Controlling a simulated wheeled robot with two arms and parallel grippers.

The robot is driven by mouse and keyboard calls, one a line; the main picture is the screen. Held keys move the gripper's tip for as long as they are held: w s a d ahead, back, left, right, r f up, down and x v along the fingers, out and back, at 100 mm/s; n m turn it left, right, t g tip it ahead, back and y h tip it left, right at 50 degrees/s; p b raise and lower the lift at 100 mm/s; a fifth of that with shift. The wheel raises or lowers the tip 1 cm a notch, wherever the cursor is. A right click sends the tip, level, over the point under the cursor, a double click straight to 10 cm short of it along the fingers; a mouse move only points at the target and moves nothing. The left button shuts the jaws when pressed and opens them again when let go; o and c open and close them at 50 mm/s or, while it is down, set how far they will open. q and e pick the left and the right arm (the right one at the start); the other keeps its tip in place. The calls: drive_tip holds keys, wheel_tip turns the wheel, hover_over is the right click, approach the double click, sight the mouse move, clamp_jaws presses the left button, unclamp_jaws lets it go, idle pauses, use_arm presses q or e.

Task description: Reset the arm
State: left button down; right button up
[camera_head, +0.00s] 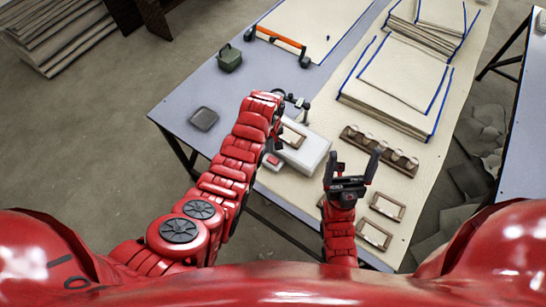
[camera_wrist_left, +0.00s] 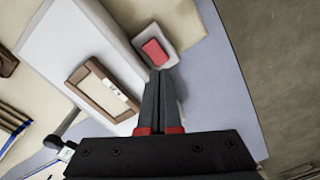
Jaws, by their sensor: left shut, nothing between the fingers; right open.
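My left arm (camera_head: 240,150) is red and reaches up over the table from the left. Its gripper (camera_wrist_left: 160,74) is shut and empty in the left wrist view, with its dark fingertips together just beside a small red-topped box (camera_wrist_left: 155,51) in the picture. In the head view, the arm mostly hides this gripper. My right gripper (camera_head: 352,160) is open and empty, its two dark fingers apart and pointing up the picture, over the beige strip of the table.
Open floor (camera_head: 70,130) lies left.

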use_arm(q)
drive_tip(key=shift+r, duration=0.65)
